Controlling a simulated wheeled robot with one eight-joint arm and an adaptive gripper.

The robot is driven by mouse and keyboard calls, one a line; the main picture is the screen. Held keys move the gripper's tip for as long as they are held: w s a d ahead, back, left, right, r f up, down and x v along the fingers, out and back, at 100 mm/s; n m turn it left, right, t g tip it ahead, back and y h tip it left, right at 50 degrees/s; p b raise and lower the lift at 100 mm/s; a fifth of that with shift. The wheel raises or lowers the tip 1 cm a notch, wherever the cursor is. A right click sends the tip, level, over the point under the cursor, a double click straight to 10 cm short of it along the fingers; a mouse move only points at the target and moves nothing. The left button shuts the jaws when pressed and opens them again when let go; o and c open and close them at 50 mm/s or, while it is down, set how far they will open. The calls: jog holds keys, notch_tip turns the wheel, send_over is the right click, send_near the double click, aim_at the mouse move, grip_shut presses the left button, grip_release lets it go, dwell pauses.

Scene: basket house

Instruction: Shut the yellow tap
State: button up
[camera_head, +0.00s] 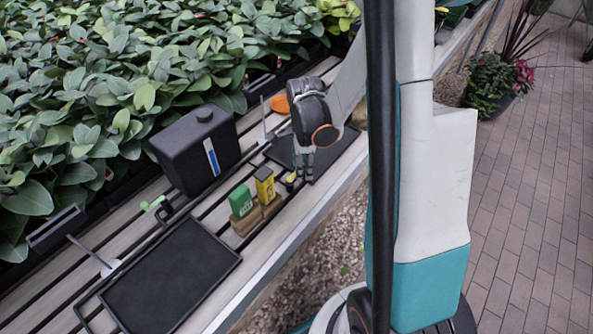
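A small yellow-topped piece (291,178) with a dark lower part, which looks like the yellow tap, shows at the near edge of the far black tray. Its handle position is too small to make out. My gripper (303,175) points down over that tray, just right of the yellow piece. The fingers look close to it, but I cannot tell whether they touch it. The finger gap is too small to read. A light green tap-like piece (153,204) stands farther left, in front of the black tank (196,148) with a blue and white strip.
A green packet (240,202) and a yellow packet (264,186) stand in a wooden holder left of my gripper. A near black tray (172,275) lies empty on the slatted bench. An orange round thing (279,104) is behind the arm. Leafy plants line the back.

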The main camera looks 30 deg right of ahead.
jog(key=shift+w+r, duration=0.1)
jog(key=shift+w, duration=0.1)
notch_tip(320, 180, up, 7)
jog(key=p, duration=0.5)
jog(key=shift+o, duration=0.4)
